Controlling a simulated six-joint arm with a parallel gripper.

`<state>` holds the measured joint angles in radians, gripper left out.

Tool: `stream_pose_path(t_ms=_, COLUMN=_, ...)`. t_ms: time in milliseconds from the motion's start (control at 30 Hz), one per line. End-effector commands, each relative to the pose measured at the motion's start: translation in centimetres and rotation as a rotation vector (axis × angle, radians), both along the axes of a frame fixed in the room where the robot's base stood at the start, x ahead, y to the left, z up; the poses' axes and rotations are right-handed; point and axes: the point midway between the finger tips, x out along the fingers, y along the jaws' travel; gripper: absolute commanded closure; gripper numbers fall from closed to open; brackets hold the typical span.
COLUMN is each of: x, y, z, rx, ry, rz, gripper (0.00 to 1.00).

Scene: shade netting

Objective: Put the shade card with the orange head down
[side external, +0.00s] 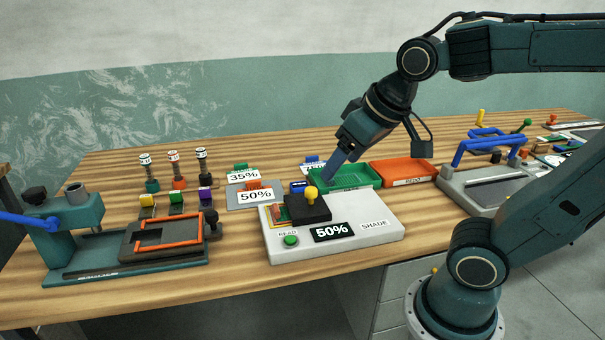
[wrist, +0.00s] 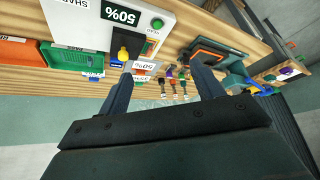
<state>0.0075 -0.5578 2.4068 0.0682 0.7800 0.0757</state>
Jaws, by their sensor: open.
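A green-headed 35% card (side external: 243,176) lies behind the orange one, and a blue-headed card (side external: 312,164) is partly hidden by my gripper. A teal press (side external: 120,240) and several stamps are left.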

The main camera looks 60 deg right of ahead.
Motion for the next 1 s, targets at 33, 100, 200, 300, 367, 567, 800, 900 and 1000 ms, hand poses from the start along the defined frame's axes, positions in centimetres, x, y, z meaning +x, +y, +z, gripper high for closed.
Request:
stream_pose_path(t_ms=33, x=-1.3, y=0.4, z=0.0, rx=-0.001, ry=0.000, rz=0.027, gripper=0.34)
stream_pose_path(t_ms=100, x=-2.8, y=0.7, z=-0.3, rx=-0.006, ry=0.007, rz=0.062, gripper=0.34)
stream_pose_path(t_ms=200, x=-4.4, y=1.2, z=-0.6, rx=-0.012, ry=0.015, rz=0.102, gripper=0.34)
stream_pose_path(t_ms=300, x=-5.3, y=1.4, z=-0.8, rx=-0.015, ry=0.019, rz=0.126, gripper=0.34)
stream_pose_path(t_ms=367, x=-5.7, y=1.5, z=-0.9, rx=-0.016, ry=0.021, rz=0.136, gripper=0.34)
stream_pose_path(t_ms=567, x=-5.9, y=1.6, z=-1.0, rx=-0.017, ry=0.024, rz=0.142, gripper=0.34)
stream_pose_path(t_ms=800, x=-5.8, y=1.6, z=-1.0, rx=-0.017, ry=0.023, rz=0.140, gripper=0.34)
stream_pose_path(t_ms=900, x=-5.8, y=1.6, z=-1.0, rx=-0.017, ry=0.023, rz=0.140, gripper=0.34)
stream_pose_path(t_ms=1000, x=-5.8, y=1.6, z=-1.0, rx=-0.017, ry=0.023, rz=0.140, gripper=0.34)
